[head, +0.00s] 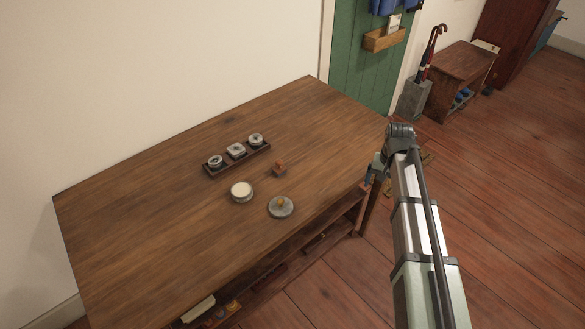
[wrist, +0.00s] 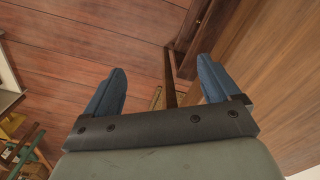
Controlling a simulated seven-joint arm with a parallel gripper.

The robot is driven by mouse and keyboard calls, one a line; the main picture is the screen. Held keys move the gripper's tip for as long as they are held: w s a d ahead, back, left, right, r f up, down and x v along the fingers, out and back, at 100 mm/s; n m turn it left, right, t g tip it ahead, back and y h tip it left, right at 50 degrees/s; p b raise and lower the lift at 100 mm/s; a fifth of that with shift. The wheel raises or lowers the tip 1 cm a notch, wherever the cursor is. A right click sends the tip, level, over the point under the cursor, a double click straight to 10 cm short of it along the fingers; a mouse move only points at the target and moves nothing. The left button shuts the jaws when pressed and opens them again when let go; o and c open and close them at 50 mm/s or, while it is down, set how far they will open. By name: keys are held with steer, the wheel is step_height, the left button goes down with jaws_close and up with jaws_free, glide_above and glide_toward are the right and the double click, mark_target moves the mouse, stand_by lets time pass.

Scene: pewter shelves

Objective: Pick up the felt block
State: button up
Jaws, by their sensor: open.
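A small reddish-brown block (head: 279,170), which looks like the felt block, sits on the wooden table (head: 150,215) in the head view. It is right of the tray of tins and above the round lidded dish. My gripper (head: 370,180) hangs by the table's right edge, well to the right of the block and apart from it. In the wrist view my gripper (wrist: 163,72) shows two blue fingers spread wide with nothing between them. The block is not visible in the wrist view.
A cream-topped round tin (head: 241,191) and a grey lidded dish (head: 281,207) stand close to the block. A shelf with items lies under the table. The table's left half is clear.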

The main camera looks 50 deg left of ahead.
steer(key=s+a+r+n, duration=0.1)
steer(key=s+a+r, duration=0.25)
steer(key=a, duration=0.45)
steer(key=s+a+r+n, duration=0.1)
steer(key=s+a+r, duration=0.2)
steer(key=s+a, duration=0.35)
steer(key=n, duration=0.1)
glide_toward(279, 161)
steer(key=f, duration=0.6)
steer(key=shift+w+f, duration=0.25)
steer(key=shift+f, duration=0.1)
steer(key=shift+s+f, duration=0.15)
steer(key=shift+f, duration=1.15)
steer(key=shift+s+f, duration=0.1)
steer(key=shift+f, duration=1.2)
steer(key=shift+c, duration=0.4)
steer(key=c, duration=1)
steer(key=shift+r, duration=5.05)
